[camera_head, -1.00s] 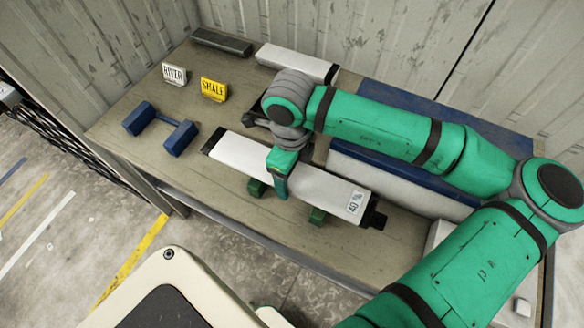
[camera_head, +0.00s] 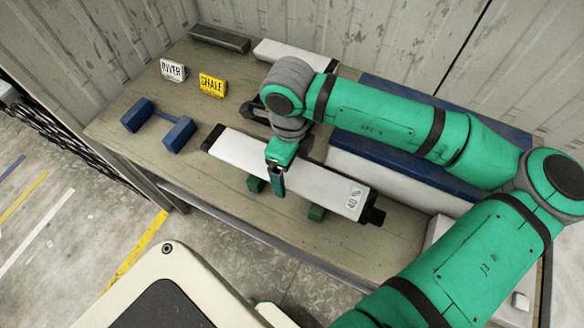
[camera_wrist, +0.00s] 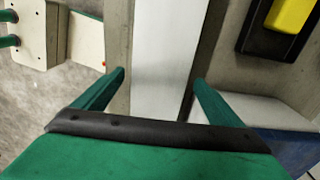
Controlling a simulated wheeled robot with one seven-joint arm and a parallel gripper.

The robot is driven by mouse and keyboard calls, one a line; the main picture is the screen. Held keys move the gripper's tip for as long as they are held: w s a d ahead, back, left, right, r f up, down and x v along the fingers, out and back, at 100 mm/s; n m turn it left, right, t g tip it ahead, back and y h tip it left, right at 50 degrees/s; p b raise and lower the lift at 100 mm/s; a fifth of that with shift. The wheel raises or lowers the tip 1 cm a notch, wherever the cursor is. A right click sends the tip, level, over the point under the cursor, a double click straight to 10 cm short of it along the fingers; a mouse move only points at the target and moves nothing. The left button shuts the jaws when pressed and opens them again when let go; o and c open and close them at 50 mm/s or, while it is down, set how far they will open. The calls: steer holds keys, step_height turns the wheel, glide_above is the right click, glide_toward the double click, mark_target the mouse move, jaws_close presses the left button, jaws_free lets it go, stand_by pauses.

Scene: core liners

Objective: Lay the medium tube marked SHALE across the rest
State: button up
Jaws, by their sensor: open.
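A long white tube (camera_head: 315,180) with black ends lies across the two green blocks of a low green rest (camera_head: 316,213). Its label (camera_head: 354,198) reads something like "40"; I cannot read SHALE on it. A yellow sign reading SHALE (camera_head: 212,84) stands at the back left of the bench. A blue rest (camera_head: 179,135), two blocks joined by a bar, is in front of the signs. My gripper (camera_head: 279,190) is open at the tube's middle. In the wrist view, its fingers (camera_wrist: 159,77) are apart, one on each side of the tube (camera_wrist: 168,60); I cannot tell their height over it.
A white RIVER sign (camera_head: 173,70) stands beside the SHALE sign. A dark bar (camera_head: 220,39) and another white tube (camera_head: 290,54) lie at the back. A white, blue-topped box (camera_head: 400,172) is right of my gripper. Bare bench shows at the left front.

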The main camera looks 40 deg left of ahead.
mark_target(291, 171)
step_height(291, 171, up, 11)
steer(key=shift+a+f, duration=0.15)
steer(key=shift+a, duration=0.05)
stand_by(0.6)
